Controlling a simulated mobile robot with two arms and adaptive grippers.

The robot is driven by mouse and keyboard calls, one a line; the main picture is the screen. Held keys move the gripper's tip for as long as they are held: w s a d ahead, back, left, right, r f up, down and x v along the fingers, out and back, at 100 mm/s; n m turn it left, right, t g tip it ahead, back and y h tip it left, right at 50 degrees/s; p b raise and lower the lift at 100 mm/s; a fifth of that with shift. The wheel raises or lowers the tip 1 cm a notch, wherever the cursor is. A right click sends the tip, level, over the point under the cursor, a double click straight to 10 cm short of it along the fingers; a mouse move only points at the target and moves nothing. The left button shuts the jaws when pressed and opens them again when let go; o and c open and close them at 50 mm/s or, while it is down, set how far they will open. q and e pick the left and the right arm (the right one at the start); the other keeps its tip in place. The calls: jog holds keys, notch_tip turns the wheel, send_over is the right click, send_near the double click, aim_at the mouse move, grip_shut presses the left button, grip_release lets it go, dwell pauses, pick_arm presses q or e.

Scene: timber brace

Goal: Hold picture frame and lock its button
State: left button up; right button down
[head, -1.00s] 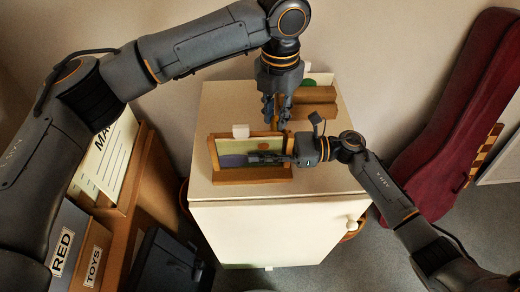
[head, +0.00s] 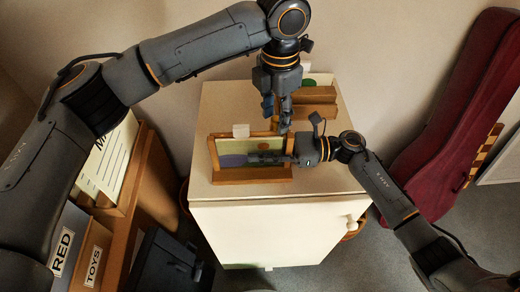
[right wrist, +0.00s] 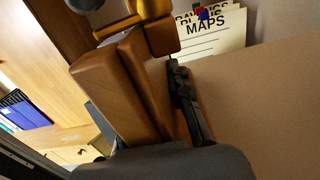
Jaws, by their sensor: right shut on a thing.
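The picture frame (head: 249,174) stands on the white cabinet, with a brown wooden border and a green and purple picture. My right gripper (head: 268,158) reaches in from the right across the frame's front and is shut on the frame. In the right wrist view, brown wood (right wrist: 125,88) lies against a dark finger (right wrist: 185,100); the exact contact is partly hidden. My left gripper (head: 277,118) hangs above and behind the frame's right top corner, fingers apart and apparently empty.
The white cabinet (head: 270,230) has free room at its front right. A brown wooden holder (head: 318,96) stands behind. A shelf with folders (head: 105,165) is at left; a dark red case (head: 440,140) leans at right.

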pick_arm(q)
jog(key=shift+r, duration=3.05)
jog(key=n, duration=0.4)
jog(key=shift+r+n, duration=0.35)
jog(key=shift+n, duration=0.05)
jog(key=n, duration=0.6)
jog(key=shift+d+r+n, duration=0.1)
jog(key=shift+r+n, duration=0.2)
jog(key=shift+r, duration=0.1)
jog(key=n, duration=0.6)
jog(key=shift+r+n, duration=0.3)
jog(key=shift+r, duration=0.05)
jog(key=n, duration=0.5)
jog(key=shift+r+n, duration=0.25)
jog(key=shift+n, duration=0.15)
jog(key=shift+f, duration=4.4)
